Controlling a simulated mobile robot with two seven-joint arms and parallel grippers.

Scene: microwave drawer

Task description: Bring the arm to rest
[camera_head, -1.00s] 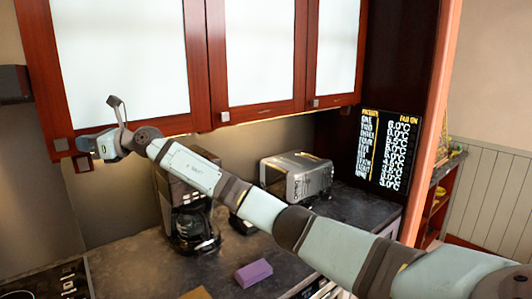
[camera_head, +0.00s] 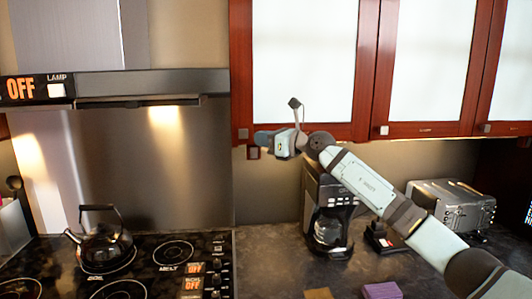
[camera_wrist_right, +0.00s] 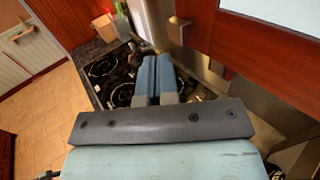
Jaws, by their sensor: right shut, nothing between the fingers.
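My right arm comes in from the lower right in the head view and reaches across in front of the counter. Its right gripper (camera_head: 261,139) is at the far end, in front of the lower left corner of the red-framed wall cabinet. It is shut and empty, and points left. In the right wrist view the two blue fingers of the right gripper (camera_wrist_right: 156,65) lie together with nothing between them. The stove shows beyond and below them. My left gripper is not in view.
A black kettle (camera_head: 101,241) stands on the stove (camera_head: 140,279) at left, under the range hood (camera_head: 150,84). A coffee maker (camera_head: 327,215) and a toaster (camera_head: 452,203) stand on the counter behind my arm. A purple block (camera_head: 382,290) lies at the counter's front.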

